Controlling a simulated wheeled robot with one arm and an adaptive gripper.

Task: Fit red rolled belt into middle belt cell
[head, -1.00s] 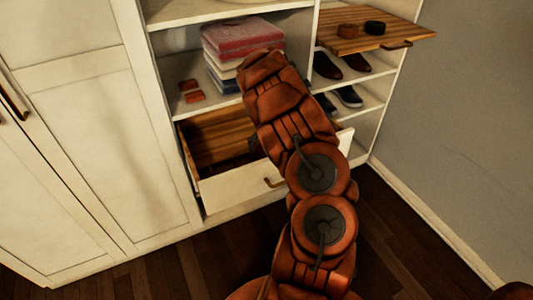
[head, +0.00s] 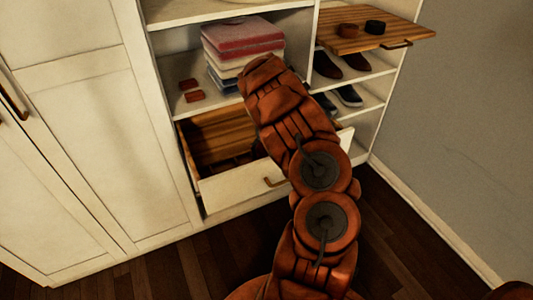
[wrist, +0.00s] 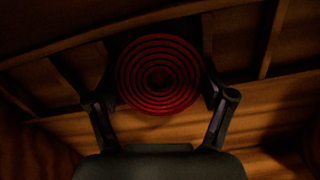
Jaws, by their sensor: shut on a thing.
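The red rolled belt (wrist: 158,74) shows in the wrist view as a round coil seen face-on. My gripper (wrist: 160,90) is shut on it, with one dark finger at its left side and one at its right. Behind the coil is the wooden interior of the open drawer, with thin dividers (wrist: 273,38) forming cells. The coil covers part of a dark cell; I cannot tell whether it is inside the cell or above it. In the head view the drawer (head: 232,188) stands open, and my arm hides the gripper and the belt.
A brown roll (head: 348,30) and a black roll (head: 375,27) lie on a wooden pull-out board (head: 400,36) at upper right. Folded cloths (head: 240,42) and two small reddish items (head: 193,96) sit on the shelf above the drawer. Shoes (head: 348,96) stand on the right shelves.

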